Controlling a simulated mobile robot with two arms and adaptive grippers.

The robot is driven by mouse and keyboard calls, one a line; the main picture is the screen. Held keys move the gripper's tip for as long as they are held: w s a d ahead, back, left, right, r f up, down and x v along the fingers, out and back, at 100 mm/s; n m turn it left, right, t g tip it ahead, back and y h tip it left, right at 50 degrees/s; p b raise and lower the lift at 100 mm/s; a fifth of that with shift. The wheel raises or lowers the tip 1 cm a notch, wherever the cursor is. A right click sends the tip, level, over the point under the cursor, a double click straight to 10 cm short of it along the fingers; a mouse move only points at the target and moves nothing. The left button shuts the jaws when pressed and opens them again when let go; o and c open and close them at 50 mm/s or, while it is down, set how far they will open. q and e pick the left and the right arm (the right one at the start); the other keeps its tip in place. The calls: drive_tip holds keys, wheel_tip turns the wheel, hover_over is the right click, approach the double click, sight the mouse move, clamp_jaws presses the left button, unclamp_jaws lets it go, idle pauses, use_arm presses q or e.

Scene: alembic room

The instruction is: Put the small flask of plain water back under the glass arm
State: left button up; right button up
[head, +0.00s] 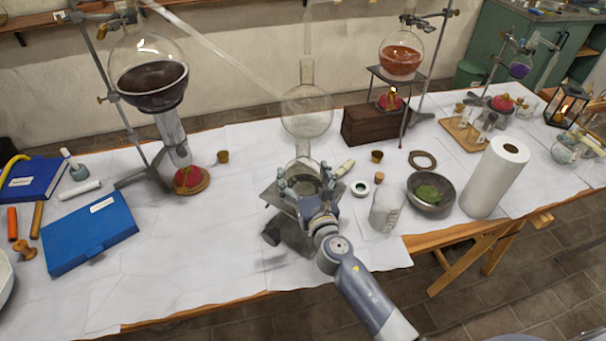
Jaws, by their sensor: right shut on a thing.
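My right gripper (308,186) reaches in from the lower right, near the middle of the table. The long glass arm (215,48) slopes down from the upper left toward a clear round glass bulb (307,112). My left gripper is not in view.
A clear beaker (386,208), a stone bowl (448,208) and a paper roll (494,178) stand to the right. A blue book (92,232) lies left; the paper-covered table between is clear.

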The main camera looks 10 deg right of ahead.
drive_tip(key=shift+f+b, duration=0.35)
idle(0.3)
drive_tip(key=o, duration=1.2)
drive_tip(key=s, duration=1.2)
drive_tip(key=shift+d, duration=0.25)
